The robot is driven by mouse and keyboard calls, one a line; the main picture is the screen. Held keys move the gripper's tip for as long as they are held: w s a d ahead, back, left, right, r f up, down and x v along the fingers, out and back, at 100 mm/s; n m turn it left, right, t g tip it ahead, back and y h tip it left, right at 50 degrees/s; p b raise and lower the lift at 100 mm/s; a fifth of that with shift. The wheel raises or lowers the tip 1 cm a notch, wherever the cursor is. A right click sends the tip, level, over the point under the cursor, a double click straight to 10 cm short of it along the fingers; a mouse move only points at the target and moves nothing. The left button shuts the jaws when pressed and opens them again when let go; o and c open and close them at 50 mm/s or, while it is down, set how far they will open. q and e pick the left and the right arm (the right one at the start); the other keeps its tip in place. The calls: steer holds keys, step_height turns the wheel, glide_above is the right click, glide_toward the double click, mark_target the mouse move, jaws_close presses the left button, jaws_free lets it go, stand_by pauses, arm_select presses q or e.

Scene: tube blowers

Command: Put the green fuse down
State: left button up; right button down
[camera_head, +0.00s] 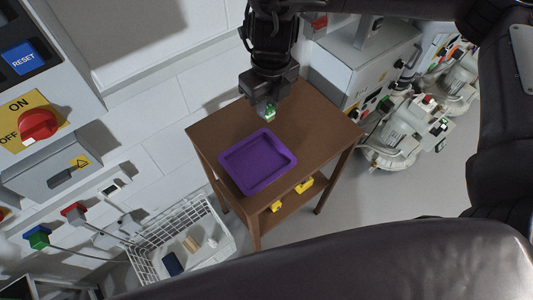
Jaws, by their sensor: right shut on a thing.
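The green fuse (270,112) is small and shows at the tips of my right gripper (268,106). The gripper is shut on it, over the back part of the brown table (325,131). The fuse is just behind the purple tray (283,146); I cannot tell whether it touches the table top. The gripper hides part of the fuse. The purple tray lies on the table and looks empty. My left gripper is not in view.
Yellow items (304,186) lie on the table's lower shelf. A white wire basket (205,252) with a few objects stands at the lower left. Grey machines (405,130) stand to the right. A wall panel with a red ON/OFF knob (38,125) is at the left. The table's right side is clear.

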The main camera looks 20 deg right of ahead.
mark_target(270, 119)
step_height(270, 119, down, 13)
steer(key=shift+f+b, duration=0.1)
steer(key=shift+b, duration=0.85)
step_height(270, 119, down, 3)
steer(key=shift+f+b, duration=0.1)
steer(key=shift+b, duration=0.35)
steer(key=shift+w+f, duration=0.1)
steer(key=shift+f, duration=0.25)
steer(key=shift+f, duration=0.2)
steer(key=c, duration=1.3)
jaws_free()
steer(key=shift+r, duration=0.5)
steer(key=r, duration=0.3)
steer(key=r+p, duration=0.1)
steer(key=r, duration=0.3)
steer(key=s+r+p, duration=0.1)
steer(key=r, duration=0.3)
steer(key=shift+d+r, duration=0.15)
steer(key=shift+r, duration=0.05)
